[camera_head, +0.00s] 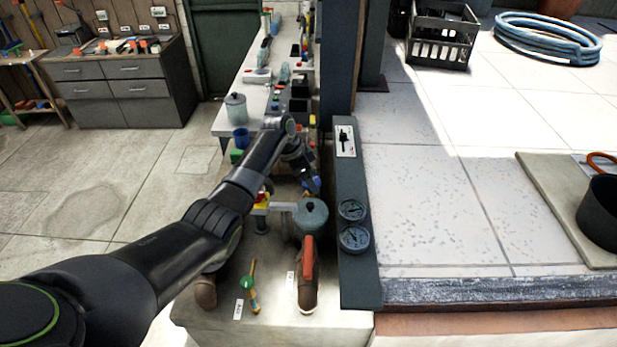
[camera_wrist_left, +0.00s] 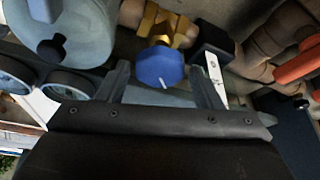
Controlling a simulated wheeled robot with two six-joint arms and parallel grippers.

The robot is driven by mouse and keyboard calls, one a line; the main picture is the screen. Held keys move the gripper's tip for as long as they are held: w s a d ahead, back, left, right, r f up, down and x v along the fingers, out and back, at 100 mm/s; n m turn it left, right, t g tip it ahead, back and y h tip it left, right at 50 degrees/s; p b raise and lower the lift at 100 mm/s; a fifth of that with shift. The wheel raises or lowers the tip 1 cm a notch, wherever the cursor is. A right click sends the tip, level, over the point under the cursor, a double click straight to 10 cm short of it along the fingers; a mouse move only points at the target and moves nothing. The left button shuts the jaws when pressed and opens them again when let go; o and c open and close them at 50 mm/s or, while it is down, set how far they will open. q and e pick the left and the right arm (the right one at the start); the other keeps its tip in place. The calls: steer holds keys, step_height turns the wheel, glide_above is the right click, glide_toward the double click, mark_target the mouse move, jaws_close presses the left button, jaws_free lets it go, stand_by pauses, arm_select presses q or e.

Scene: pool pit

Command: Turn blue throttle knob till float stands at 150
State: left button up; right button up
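The blue throttle knob (camera_wrist_left: 158,68) has a white pointer mark and sits on a yellow valve body (camera_wrist_left: 162,28) in the left wrist view. My left gripper (camera_wrist_left: 163,82) is open, with one finger on each side of the knob. I cannot tell whether the fingers touch it. In the head view, my left gripper (camera_head: 304,172) is small and reaches down at the blue knob (camera_head: 313,185), partly hiding it. A white strip (camera_wrist_left: 214,78) with dark marks stands beside the right finger. I cannot make out a float or its reading. My right gripper is not in view.
A grey-green round vessel (camera_head: 311,216) and two dial gauges (camera_head: 354,238) on a dark panel stand close to the gripper. A red-handled valve (camera_head: 308,262) is nearer. A dark post (camera_head: 341,60) rises behind. Pale paving (camera_head: 420,200) on the right is mostly clear.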

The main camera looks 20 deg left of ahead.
arm_select(q)
steer(key=shift+o, duration=0.8)
steer(key=b+v, duration=0.4)
steer(key=v, duration=1.3)
steer(key=shift+r+b, duration=0.2)
steer(key=shift+b, duration=0.2)
steer(key=shift+d+f, duration=0.1)
